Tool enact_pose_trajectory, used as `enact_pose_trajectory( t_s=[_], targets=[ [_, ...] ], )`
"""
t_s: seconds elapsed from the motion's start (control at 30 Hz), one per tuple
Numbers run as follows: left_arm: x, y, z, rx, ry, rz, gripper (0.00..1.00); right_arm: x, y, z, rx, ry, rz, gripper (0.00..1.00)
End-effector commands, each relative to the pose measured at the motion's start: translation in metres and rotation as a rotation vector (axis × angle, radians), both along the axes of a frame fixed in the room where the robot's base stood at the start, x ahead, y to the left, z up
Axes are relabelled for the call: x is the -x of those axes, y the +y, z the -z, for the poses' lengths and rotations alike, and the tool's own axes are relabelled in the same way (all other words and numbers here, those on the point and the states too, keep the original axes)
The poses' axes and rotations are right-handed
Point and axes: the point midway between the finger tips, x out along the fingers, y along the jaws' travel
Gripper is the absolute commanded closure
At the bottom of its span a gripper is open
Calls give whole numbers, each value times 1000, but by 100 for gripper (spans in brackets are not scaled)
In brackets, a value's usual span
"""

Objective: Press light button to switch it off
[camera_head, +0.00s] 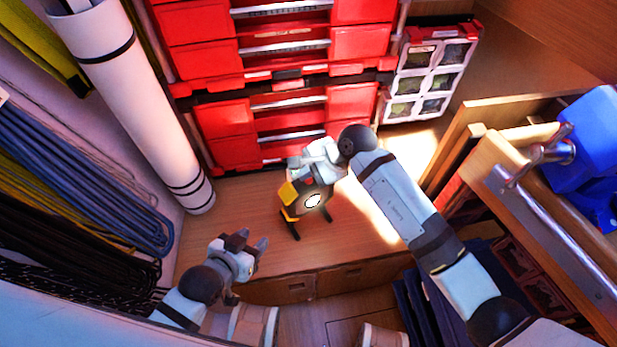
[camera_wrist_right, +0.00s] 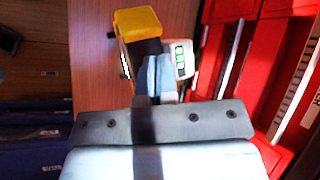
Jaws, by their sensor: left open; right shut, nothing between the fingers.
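A yellow and black work light (camera_head: 289,193) stands on the wooden bench top in the head view, with a bright white round face. In the right wrist view its yellow part (camera_wrist_right: 138,24) is at the top, beside a small white panel with green lit marks (camera_wrist_right: 180,58). My right gripper (camera_head: 297,168) is at the top back of the light, shut with nothing held. Its fingers (camera_wrist_right: 155,78) overlap the light in the wrist view; I cannot tell whether they touch it. The button is not clearly visible. My left gripper (camera_head: 252,243) is open and empty, at the bench's left front.
Red drawer boxes (camera_head: 225,115) stand behind the bench top (camera_head: 240,205). A white rolled tube (camera_head: 140,110) and coiled lines (camera_head: 75,180) are on the left. Wooden frames and a blue object (camera_head: 590,150) are on the right. The bench left of the light is clear.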

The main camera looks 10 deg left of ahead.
Motion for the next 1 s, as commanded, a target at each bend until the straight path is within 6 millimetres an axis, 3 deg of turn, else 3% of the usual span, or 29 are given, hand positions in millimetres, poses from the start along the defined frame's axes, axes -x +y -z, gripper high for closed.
enact_pose_trajectory(
  t_s=[1.0],
  targets=[
    [0,0,10,0,0,0,57,0,0,9,0,0,0,100]
  ],
)
